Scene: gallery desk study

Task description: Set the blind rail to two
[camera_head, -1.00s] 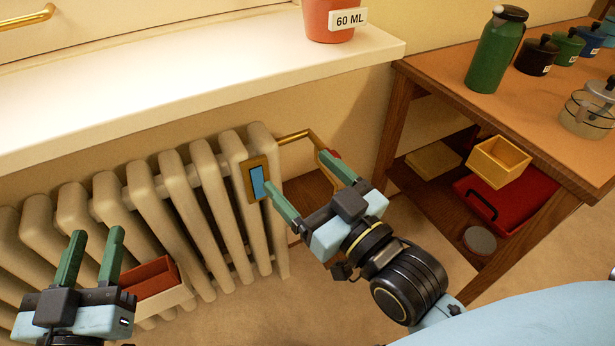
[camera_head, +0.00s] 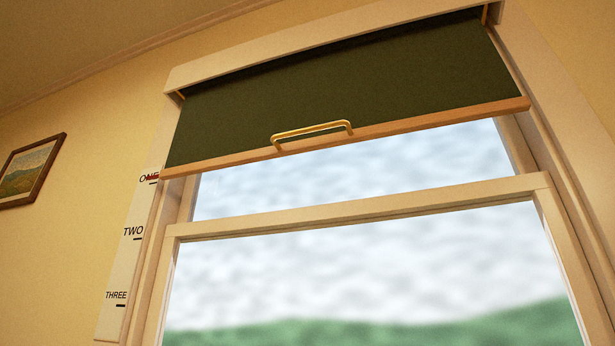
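A dark green blind (camera_head: 345,85) hangs in the upper part of the window. Its wooden rail (camera_head: 420,122) runs along the blind's bottom edge, with a brass handle (camera_head: 312,130) at its middle. A pale scale strip (camera_head: 130,260) on the left of the frame bears the marks ONE, TWO (camera_head: 133,231) and THREE. A red pointer (camera_head: 153,177) at the rail's left end is level with ONE. Neither of my grippers shows in the current head view, and nothing is seen touching the rail or handle.
A window sash (camera_head: 365,207) crosses below the rail, with pale glass and blurred green hills behind it. A framed picture (camera_head: 28,170) hangs on the yellow wall at the left. No obstacle shows in front of the blind.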

